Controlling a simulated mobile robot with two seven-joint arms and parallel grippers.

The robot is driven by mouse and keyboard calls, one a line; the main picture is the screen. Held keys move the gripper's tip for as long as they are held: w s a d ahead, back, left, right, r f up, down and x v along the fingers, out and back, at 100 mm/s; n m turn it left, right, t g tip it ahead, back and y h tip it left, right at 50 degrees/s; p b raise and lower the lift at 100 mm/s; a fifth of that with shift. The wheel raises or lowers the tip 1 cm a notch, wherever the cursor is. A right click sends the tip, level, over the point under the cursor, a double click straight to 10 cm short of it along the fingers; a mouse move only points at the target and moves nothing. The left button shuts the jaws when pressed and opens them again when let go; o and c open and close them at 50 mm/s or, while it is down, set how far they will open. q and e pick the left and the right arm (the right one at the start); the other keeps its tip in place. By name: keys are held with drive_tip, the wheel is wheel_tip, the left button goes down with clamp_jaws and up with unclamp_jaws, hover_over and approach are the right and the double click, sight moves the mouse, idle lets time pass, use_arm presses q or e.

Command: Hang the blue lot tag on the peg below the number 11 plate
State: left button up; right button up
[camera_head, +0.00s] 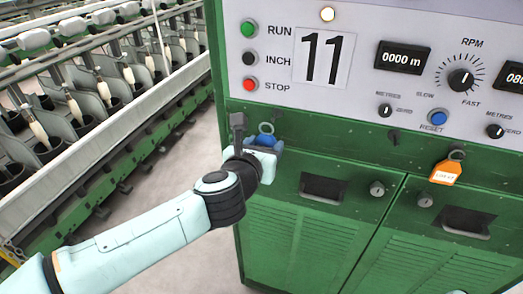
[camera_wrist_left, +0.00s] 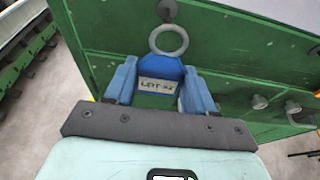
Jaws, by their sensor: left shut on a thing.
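The number 11 plate (camera_head: 323,58) is on the pale upper panel of the green machine. My left gripper (camera_head: 266,147) is in front of the green strip below and left of it. It is shut on the blue lot tag (camera_wrist_left: 168,70), whose white label faces the wrist camera. The tag's grey ring (camera_wrist_left: 168,40) stands up above the fingers; in the head view the tag (camera_head: 264,140) is partly hidden by my gripper. A dark round peg end (camera_wrist_left: 167,10) shows just above the ring in the wrist view. I cannot tell whether they touch. My right gripper is not in view.
An orange tag (camera_head: 446,172) hangs on the green strip at the right. A bare dark peg (camera_head: 393,137) is left of it. Cabinet doors with knobs (camera_head: 377,189) lie below, and buttons (camera_head: 249,57) above. A spinning frame (camera_head: 95,90) stands left, across a strip of floor.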

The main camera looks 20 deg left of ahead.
use_arm(q)
drive_tip(key=shift+r+x, duration=0.2)
drive_tip(key=shift+x, duration=0.65)
drive_tip(key=shift+r+x, duration=0.15)
drive_tip(key=shift+x, duration=0.7)
drive_tip(key=shift+r+x, duration=0.2)
drive_tip(key=shift+x, duration=0.65)
drive_tip(key=shift+w+f, duration=0.6)
drive_tip(key=shift+w, duration=0.15)
drive_tip(key=o, duration=1.1)
drive_tip(key=shift+s, duration=0.15)
